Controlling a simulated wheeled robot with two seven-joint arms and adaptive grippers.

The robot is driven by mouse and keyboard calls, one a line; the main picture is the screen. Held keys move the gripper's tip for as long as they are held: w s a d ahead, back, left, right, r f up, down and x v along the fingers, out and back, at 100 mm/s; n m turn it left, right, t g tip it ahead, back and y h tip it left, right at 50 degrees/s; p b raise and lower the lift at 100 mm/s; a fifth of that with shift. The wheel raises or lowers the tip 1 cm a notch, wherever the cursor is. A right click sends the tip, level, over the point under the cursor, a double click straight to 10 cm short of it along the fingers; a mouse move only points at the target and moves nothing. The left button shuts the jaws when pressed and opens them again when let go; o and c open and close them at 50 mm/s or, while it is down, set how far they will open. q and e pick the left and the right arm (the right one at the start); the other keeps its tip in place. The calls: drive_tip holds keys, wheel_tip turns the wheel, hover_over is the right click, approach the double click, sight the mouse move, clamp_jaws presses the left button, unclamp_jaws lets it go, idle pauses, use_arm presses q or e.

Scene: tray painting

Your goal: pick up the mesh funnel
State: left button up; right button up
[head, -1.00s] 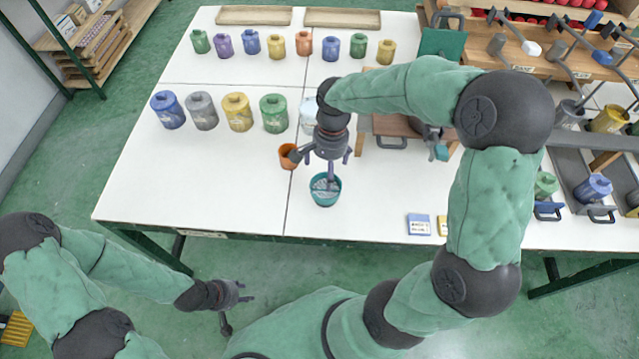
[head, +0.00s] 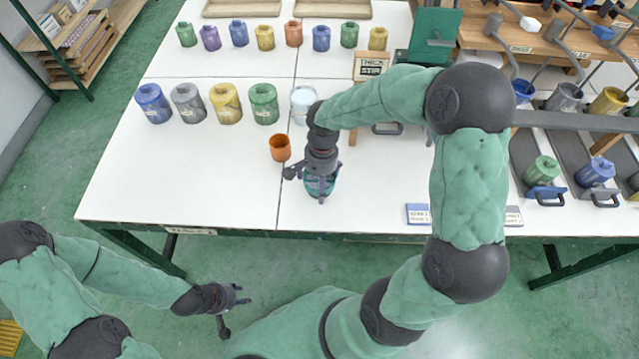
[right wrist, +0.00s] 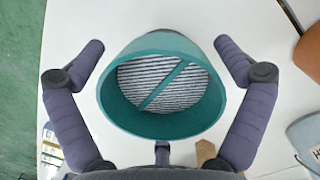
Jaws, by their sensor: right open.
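The mesh funnel is a teal round cup with a striped grey mesh and a diagonal bar inside. In the head view the mesh funnel (head: 320,187) stands on the white table near its front edge, mostly hidden under my right gripper (head: 320,178). In the right wrist view the funnel (right wrist: 160,122) lies between the two spread fingers of the right gripper (right wrist: 160,55), with gaps visible on both sides. The right gripper is open. My left gripper (head: 238,299) hangs over the floor in front of the table, empty; its jaw gap is too small to judge.
An orange cup (head: 280,148) stands close left of the funnel. A pale jar (head: 303,104) and several coloured jars stand behind. A blue card (head: 418,214) lies to the right near the front edge. The table's left front (head: 180,185) is clear.

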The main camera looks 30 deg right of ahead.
drive_tip(key=c, duration=1)
drive_tip(key=shift+r, duration=0.2)
